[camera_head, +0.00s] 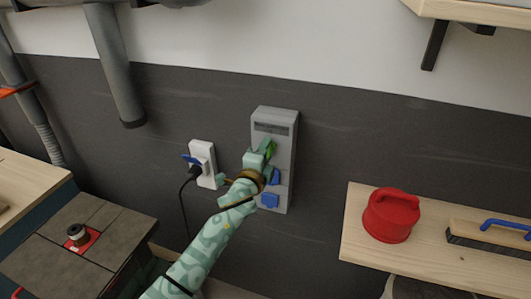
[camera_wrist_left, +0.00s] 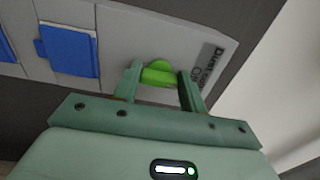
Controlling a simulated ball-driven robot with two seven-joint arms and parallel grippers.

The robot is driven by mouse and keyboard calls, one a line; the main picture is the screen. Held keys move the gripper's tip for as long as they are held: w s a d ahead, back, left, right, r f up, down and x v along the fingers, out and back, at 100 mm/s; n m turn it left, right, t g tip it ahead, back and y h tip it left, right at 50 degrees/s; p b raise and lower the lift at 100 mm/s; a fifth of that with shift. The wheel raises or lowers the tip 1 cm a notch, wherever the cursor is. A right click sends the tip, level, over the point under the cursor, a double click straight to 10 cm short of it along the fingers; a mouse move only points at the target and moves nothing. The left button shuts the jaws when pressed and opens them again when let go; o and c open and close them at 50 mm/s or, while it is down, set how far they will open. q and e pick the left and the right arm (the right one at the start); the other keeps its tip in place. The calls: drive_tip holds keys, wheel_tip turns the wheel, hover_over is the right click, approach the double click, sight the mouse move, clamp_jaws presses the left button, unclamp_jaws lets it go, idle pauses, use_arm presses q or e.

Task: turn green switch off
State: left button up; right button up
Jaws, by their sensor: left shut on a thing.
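The green switch (camera_wrist_left: 158,72) is on the face of a grey wall-mounted box (camera_head: 275,118). In the wrist view it sits between the two fingers of my left gripper (camera_wrist_left: 161,82), which is shut on it. In the head view my left gripper (camera_head: 262,157) is at the front of the box, and the green switch (camera_head: 270,149) partly shows beside the fingers. Dark lettering lies near the switch in the wrist view; it is only partly readable. My right gripper is not in view.
Blue socket covers (camera_wrist_left: 68,50) are on the same box, below the switch in the head view. A white socket (camera_head: 206,173) with a black plug is to the left. A red canister (camera_head: 391,215) stands on a wooden shelf (camera_head: 360,235) at the right.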

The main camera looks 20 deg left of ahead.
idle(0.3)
use_arm(q)
drive_tip(key=o, duration=1)
drive_tip(key=s, duration=1.6)
drive_tip(key=shift+s+a+b, duration=0.2)
drive_tip(key=shift+a+b, duration=0.1)
drive_tip(key=shift+a, duration=0.05)
